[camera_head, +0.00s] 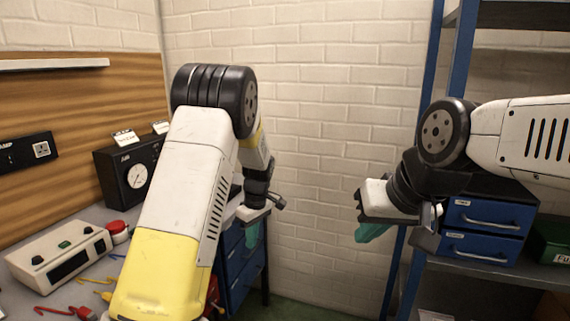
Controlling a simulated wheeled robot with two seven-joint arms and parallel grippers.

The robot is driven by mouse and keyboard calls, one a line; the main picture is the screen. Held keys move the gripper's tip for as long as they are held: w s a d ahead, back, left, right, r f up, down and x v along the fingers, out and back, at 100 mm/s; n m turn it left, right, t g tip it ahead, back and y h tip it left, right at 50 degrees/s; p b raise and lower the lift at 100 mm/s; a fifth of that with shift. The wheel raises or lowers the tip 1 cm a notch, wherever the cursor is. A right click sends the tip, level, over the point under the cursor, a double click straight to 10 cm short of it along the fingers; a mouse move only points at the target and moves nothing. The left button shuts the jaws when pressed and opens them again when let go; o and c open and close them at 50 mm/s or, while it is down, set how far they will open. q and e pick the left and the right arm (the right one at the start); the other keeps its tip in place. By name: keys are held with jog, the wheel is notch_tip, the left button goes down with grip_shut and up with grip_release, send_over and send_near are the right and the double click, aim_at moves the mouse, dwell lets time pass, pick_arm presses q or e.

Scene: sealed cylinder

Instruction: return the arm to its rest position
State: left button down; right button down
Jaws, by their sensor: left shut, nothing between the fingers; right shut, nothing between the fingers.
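My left arm comes in from the lower left, white with a yellow section and a black joint. It bends at the black joint, and my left gripper (252,235) hangs beyond it with teal fingertips, shut and empty. The gripper is partly hidden by the arm. My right arm comes in from the right edge. My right gripper (371,232) is shut and empty, with teal fingertips pointing down and left, in front of the brick wall (315,130). Neither gripper is seen touching anything.
A workbench (75,225) on the left holds a control box (60,258), a black gauge box (131,172), a red-capped item (118,230) and coloured hooks. A blue drawer cabinet (243,268) stands behind my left arm. Blue shelving (405,160) with blue drawers (487,217) stands right.

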pick_arm(q)
jog(key=s+a+r+m+t+h, duration=0.1)
jog(key=s+a+r+m+h, duration=0.15)
jog(key=s+r, duration=0.55)
jog(key=s+a+r+m+t+h, duration=0.1)
jog(key=s+r+m+t, duration=0.15)
jog(key=s+r, duration=0.55)
jog(key=s+r+m+t, duration=0.2)
jog(key=s+r+m, duration=0.4)
jog(key=s, duration=0.6)
jog(key=shift+s+a+r+m, duration=0.2)
jog(key=shift+s+r+m, duration=0.1)
jog(key=shift+r, duration=0.15)
jog(key=shift+t, duration=0.25)
